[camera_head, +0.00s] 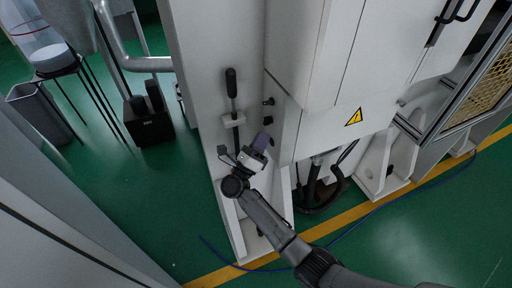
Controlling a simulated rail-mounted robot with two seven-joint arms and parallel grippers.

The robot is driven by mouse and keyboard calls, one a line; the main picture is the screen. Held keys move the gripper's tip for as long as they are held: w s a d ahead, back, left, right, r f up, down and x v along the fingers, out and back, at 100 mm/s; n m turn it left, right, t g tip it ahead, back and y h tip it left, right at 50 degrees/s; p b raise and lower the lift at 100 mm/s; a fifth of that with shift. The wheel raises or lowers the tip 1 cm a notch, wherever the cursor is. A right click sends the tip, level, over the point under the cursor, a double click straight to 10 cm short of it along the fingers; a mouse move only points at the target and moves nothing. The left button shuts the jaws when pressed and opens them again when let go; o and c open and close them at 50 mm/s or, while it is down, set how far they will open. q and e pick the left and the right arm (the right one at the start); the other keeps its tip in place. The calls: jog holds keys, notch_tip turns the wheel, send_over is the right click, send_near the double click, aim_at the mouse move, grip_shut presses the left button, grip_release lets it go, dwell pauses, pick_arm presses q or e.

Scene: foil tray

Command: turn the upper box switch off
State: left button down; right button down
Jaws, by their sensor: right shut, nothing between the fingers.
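Two small black switch-like parts sit on the side wall of the white cabinet, left of its big box: an upper one (268,101) and a lower one (267,120). I cannot tell which way either is set. My right gripper (263,139) reaches up from the lower right, its fingertips shut and empty just below the lower part. A small gap seems to lie between them, but I cannot tell if they touch. My left gripper is not in view.
A lever with a black handle (231,83) stands on the white panel left of my gripper. A yellow warning triangle (354,117) marks the large white cabinet (335,60). Black hoses (315,180) hang below it. Green floor (140,190) is open at left.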

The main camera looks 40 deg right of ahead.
aim_at(267, 103)
jog(key=d+r, duration=0.1)
jog(key=w+d+r, duration=0.1)
jog(key=r, duration=0.1)
jog(key=w+d+r, duration=0.1)
jog(key=shift+w+d+r, duration=0.2)
jog(key=shift+d+r, duration=0.05)
jog(key=shift+d, duration=0.1)
jog(key=shift+w+d+r, duration=0.1)
jog(key=shift+w+r, duration=0.35)
jog(key=shift+r, duration=0.15)
